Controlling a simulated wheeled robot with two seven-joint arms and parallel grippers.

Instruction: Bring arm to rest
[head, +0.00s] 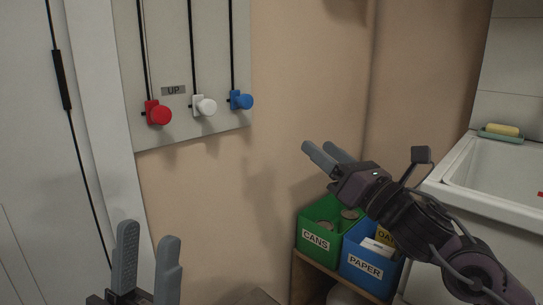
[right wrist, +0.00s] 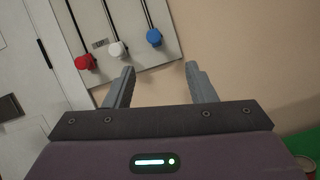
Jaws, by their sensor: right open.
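My right gripper (head: 330,155) is raised in front of the beige wall, above the green and blue bins, and points up and left. In the right wrist view its two fingers (right wrist: 160,85) are apart with nothing between them. My left gripper (head: 147,255) is at the bottom left of the head view, pointing up. Its two fingers are apart and I see nothing between them; its base is cut off by the frame edge.
A wall panel (head: 218,122) carries red (head: 158,113), white (head: 205,106) and blue (head: 242,100) knobs on slots. A green CANS bin (head: 316,239) and blue PAPER bin (head: 364,266) stand on a wooden shelf. A white sink (head: 492,205) with a soap dish (head: 500,135) is right.

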